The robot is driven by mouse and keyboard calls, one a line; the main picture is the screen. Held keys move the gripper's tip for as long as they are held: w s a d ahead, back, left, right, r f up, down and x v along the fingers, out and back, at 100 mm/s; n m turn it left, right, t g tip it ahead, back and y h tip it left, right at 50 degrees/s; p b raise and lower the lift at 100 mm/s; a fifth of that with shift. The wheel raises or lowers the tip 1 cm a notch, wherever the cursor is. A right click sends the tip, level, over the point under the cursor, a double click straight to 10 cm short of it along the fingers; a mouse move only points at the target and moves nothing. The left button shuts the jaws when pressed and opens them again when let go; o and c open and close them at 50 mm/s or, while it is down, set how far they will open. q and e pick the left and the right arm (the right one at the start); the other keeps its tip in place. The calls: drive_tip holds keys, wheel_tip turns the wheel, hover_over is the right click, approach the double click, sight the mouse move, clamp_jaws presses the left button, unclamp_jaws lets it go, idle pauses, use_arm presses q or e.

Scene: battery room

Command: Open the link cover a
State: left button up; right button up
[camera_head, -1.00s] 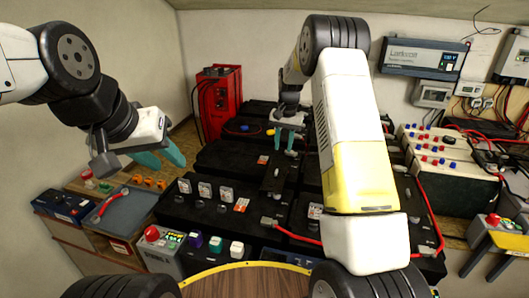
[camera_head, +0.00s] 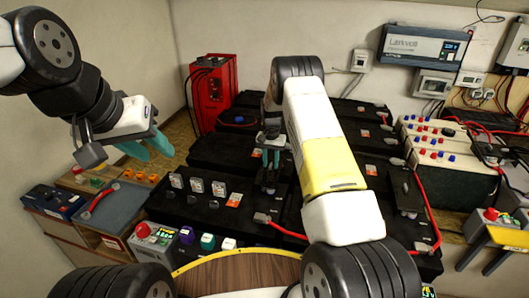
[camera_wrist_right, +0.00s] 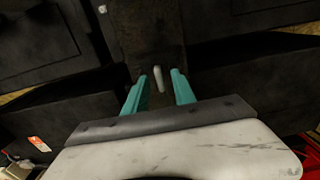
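A dark, narrow link cover (camera_wrist_right: 148,35) with a short pale upright handle (camera_wrist_right: 158,78) lies on the black batteries, and in the head view the cover (camera_head: 267,183) is partly hidden by my right gripper. I cannot read a label on it. My right gripper (camera_head: 270,156) is open above it. In the right wrist view, the handle shows between the two teal fingers, with gaps on both sides; I cannot tell how deep it sits between them. My left gripper (camera_head: 148,146) is open and empty, raised at the left.
A second dark cover with a handle (camera_head: 405,187) stands to the right. Red cables (camera_head: 428,205) run along the batteries. A red charger (camera_head: 213,95) stands behind left. A wooden round top (camera_head: 235,272) is in front.

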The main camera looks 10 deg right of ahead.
clamp_jaws()
idle(1.4)
